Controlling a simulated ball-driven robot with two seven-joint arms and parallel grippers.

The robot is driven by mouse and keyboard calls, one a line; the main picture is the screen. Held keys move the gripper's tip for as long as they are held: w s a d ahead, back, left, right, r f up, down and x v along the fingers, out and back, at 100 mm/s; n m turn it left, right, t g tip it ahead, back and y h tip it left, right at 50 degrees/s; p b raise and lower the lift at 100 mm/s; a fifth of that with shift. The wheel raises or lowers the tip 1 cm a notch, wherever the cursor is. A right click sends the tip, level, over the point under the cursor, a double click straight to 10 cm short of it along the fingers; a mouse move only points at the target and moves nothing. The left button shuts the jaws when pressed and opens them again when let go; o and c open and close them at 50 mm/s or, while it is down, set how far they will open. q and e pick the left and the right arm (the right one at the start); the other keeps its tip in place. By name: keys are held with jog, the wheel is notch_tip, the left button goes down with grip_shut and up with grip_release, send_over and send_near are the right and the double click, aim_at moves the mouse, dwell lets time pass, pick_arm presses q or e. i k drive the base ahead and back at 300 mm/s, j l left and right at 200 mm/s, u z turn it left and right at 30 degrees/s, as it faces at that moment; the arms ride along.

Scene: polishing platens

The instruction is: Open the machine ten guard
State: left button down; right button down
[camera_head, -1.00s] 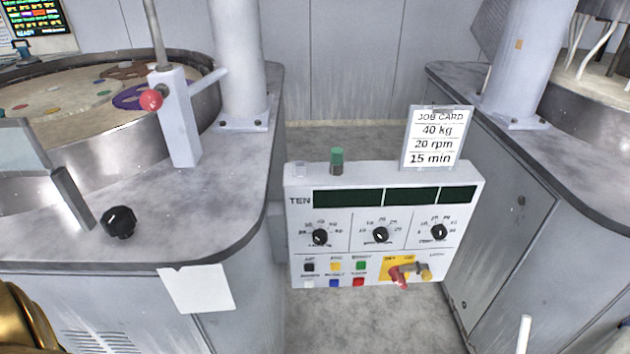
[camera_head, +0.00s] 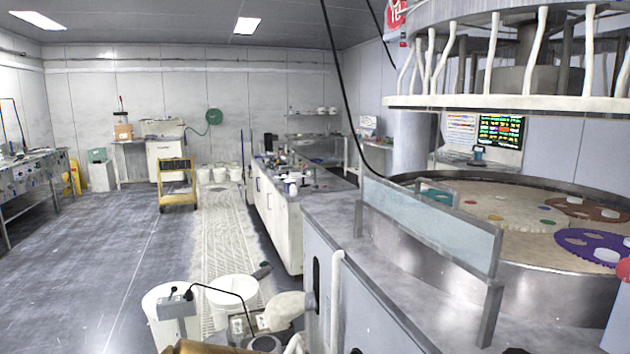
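The guard (camera_head: 428,222) shows at the right as a clear, pale panel with grey edges. It stands upright on short grey posts along the near-left side of the round metal platen basin (camera_head: 570,282). The panel looks unbroken, and nothing touches it. I cannot tell how it is hinged. A red sign (camera_head: 397,14) is partly cut off at the top, and its lettering is only partly readable. Neither of my grippers shows in this view.
Above the basin hangs a large round upper plate (camera_head: 510,103) with white hoses. Coloured carriers (camera_head: 600,243) lie on the platen. White buckets (camera_head: 232,290) stand by the cabinet at lower middle. A yellow cart (camera_head: 177,185) stands farther back. The floor (camera_head: 90,265) at left is clear.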

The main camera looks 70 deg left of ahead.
aim_at(488, 278)
jog(key=u, duration=1.75)
